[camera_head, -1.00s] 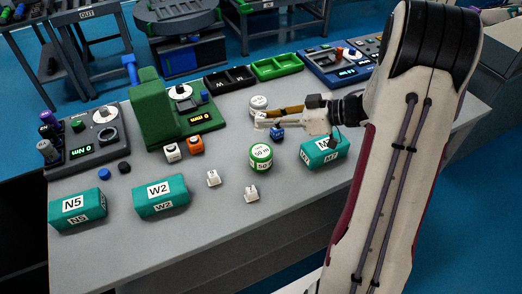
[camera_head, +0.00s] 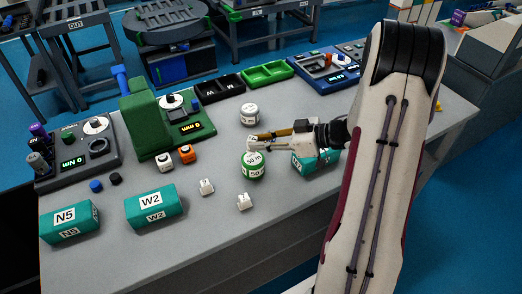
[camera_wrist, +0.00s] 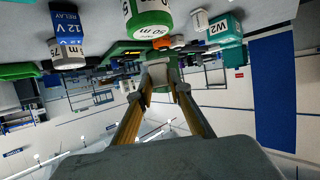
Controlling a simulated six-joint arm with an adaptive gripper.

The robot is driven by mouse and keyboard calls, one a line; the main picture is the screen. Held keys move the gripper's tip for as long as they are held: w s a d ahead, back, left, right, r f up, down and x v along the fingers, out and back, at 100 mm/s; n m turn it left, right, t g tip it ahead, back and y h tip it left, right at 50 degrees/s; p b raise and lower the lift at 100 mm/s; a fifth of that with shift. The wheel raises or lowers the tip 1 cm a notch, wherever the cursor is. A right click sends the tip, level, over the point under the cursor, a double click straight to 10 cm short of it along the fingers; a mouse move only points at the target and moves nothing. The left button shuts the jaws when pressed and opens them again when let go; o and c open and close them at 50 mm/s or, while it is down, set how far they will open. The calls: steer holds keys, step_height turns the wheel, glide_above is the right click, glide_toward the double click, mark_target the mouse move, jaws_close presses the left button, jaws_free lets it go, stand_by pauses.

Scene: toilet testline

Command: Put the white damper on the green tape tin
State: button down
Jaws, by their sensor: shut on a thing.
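The green tape tin (camera_head: 253,168), with a white label reading 50 m, stands upright on the grey bench; its green and white side also shows at the top of the wrist view (camera_wrist: 150,20). My gripper (camera_head: 258,141) is shut on a small white piece, the white damper (camera_wrist: 157,72), held between the fingertips. In the head view the damper (camera_head: 251,143) shows at the fingertips, just behind and above the tin's top. I cannot tell whether it touches the tin. The fingers partly cover the damper.
A white tin (camera_head: 249,116) stands behind my gripper. A teal box (camera_head: 302,164) lies right of the tape tin, partly under my arm. Two small white pieces (camera_head: 206,187) (camera_head: 245,202) lie in front. A blue relay (camera_wrist: 67,22) shows in the wrist view. The front right bench is clear.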

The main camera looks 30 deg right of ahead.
mark_target(261, 160)
steer(key=shift+f, duration=0.15)
steer(key=shift+f, duration=1.85)
steer(key=shift+f, duration=0.15)
steer(key=c, duration=1.8)
jaws_free()
steer(key=shift+c, duration=0.2)
steer(key=v, duration=1.2)
